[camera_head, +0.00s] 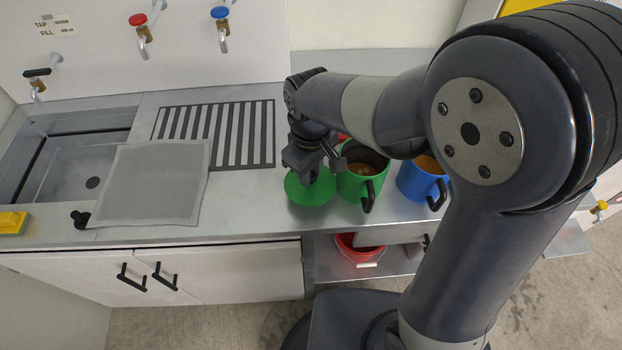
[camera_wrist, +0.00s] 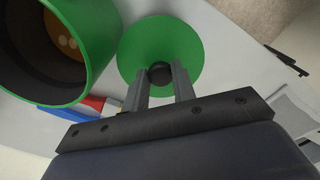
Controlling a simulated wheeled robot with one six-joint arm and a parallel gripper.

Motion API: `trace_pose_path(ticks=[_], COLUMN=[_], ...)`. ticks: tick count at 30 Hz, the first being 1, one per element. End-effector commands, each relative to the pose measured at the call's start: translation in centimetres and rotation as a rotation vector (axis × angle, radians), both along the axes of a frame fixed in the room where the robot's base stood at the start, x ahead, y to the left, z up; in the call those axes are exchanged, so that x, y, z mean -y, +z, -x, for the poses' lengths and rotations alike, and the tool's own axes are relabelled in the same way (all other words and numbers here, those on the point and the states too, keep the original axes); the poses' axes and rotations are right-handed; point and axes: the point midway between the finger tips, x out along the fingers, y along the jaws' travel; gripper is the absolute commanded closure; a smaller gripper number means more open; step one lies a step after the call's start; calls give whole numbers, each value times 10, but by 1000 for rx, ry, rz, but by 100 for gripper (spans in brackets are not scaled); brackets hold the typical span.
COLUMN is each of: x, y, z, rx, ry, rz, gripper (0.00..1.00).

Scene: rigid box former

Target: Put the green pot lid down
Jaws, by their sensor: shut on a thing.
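The green pot lid (camera_head: 310,192) is a round disc with a dark knob (camera_wrist: 160,72). It is at the counter's front, just left of the green pot (camera_head: 362,183). My gripper (camera_head: 312,174) is above the lid, shut on its knob; the fingers close around the knob in the wrist view (camera_wrist: 160,82). The lid looks level, at or very near the counter top; I cannot tell whether it touches. The green pot stands open with brown contents and round pieces inside, and it fills the upper left of the wrist view (camera_wrist: 85,80).
A blue pot (camera_head: 420,182) stands right of the green pot. A grey cloth or mat (camera_head: 152,185) lies left of the lid beside the sink (camera_head: 75,165). A striped drainer (camera_head: 215,133) is behind. A red bucket (camera_head: 355,252) sits on the shelf below. Bare counter (camera_head: 245,205) lies left of the lid.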

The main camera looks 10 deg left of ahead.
Motion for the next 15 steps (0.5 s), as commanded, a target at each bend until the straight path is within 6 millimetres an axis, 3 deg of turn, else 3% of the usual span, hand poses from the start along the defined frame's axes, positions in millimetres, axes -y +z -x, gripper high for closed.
trace_pose_path(ticks=[6, 15], x=[0, 0], y=[-34, -39], z=[1, 0], rx=[-4, 0], ry=[0, 0], rz=[2, 0], gripper=[98, 98])
